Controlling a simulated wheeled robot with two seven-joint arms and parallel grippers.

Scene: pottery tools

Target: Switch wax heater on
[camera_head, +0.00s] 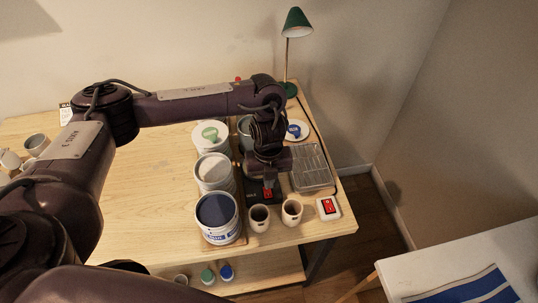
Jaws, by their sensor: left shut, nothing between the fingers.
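A dark, low appliance (253,194), which looks like the wax heater, stands on the wooden table among the pots. A small red switch (268,193) shows at its front; its on or off position is too small to read. My left arm comes in from the left, and the left gripper (266,180) points down over the appliance, close to the red switch. The gripper is shut and empty. I cannot tell whether it touches the switch. The arm hides much of the appliance. A white box with a red rocker switch (328,206) sits at the table's right front corner. My right gripper is not in view.
Blue-labelled tub (218,221) and white tubs (213,172) stand left of the gripper. Two cups (259,217) (292,212) stand at the front edge. A metal tray (313,168) and green lamp (296,24) are to the right and behind. The table's middle left is clear.

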